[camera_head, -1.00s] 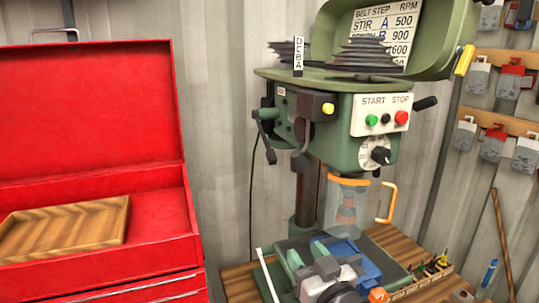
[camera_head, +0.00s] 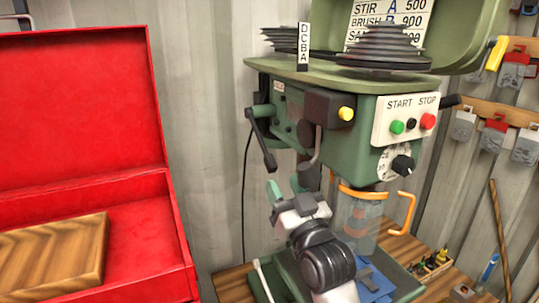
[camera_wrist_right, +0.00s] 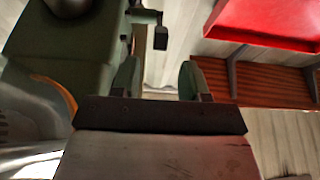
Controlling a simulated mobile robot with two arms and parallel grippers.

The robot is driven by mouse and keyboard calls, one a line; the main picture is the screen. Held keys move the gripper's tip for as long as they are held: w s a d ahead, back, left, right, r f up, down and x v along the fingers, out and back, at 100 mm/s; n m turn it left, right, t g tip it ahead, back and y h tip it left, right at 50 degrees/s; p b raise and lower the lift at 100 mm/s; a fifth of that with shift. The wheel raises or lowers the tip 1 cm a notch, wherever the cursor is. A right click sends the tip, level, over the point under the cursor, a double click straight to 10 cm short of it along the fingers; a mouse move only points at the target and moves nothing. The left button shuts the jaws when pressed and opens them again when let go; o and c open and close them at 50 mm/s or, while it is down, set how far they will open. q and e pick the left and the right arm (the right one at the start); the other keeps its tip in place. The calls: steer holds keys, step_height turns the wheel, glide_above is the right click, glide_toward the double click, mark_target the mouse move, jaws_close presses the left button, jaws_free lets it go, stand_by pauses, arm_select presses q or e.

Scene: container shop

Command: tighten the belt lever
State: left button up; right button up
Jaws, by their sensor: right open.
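The green drill press head (camera_head: 345,125) has a black lever (camera_head: 261,140) on its left side, hanging down at a slant. A second, dark grey lever (camera_head: 310,150) hangs below the dark block on its front. I cannot tell for certain which is the belt lever. My right gripper (camera_head: 289,184) is open with green fingertips, below both levers and apart from the black one. In the right wrist view my gripper (camera_wrist_right: 157,80) has an empty gap, and a dark lever end (camera_wrist_right: 161,37) shows beyond the fingers. My left gripper is not in view.
A red tool chest (camera_head: 80,120) with a wooden tray (camera_head: 55,255) stands at left. The clear guard (camera_head: 365,220) with its orange handle (camera_head: 402,212) is right of my right wrist. Padlocks hang on the right wall. Space between chest and press is free.

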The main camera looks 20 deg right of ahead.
mark_target(274, 169)
steer(key=p+x, duration=0.3)
steer(key=x, duration=0.4)
steer(key=shift+w, duration=0.35)
steer(key=shift+s, duration=0.1)
jaws_close()
